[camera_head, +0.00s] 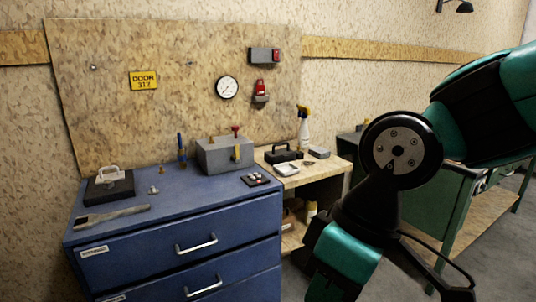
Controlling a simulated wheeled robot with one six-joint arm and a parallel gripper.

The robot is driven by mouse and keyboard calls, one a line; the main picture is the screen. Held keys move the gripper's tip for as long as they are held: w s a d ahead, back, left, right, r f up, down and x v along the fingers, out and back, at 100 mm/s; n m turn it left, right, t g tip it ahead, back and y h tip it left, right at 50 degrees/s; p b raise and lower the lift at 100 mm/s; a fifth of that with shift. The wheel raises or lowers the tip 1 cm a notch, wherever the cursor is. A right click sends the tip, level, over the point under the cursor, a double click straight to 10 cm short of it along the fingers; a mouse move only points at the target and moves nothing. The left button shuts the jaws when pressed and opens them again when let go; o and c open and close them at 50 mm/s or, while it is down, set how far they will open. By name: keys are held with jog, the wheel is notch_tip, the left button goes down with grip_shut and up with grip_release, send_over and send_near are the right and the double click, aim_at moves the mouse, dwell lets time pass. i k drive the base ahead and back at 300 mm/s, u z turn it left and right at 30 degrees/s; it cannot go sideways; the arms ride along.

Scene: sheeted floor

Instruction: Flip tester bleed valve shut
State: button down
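A grey box that looks like the tester (222,157) stands on the blue cabinet's top, near its back right. My arm comes in from the right and bends down, well clear of the box. My gripper is outside the picture.
The blue cabinet (190,248) also holds a blue-handled upright tool (181,146), a black case (109,188), a flat grey tool (111,217) and a small dark block (255,179). A round gauge (227,88) hangs on the board behind. A wooden bench (315,171) stands right of the cabinet.

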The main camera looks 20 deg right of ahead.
aim_at(236, 159)
jog(key=u, duration=0.65)
jog(key=i, duration=1.2)
jog(key=z, duration=0.9)
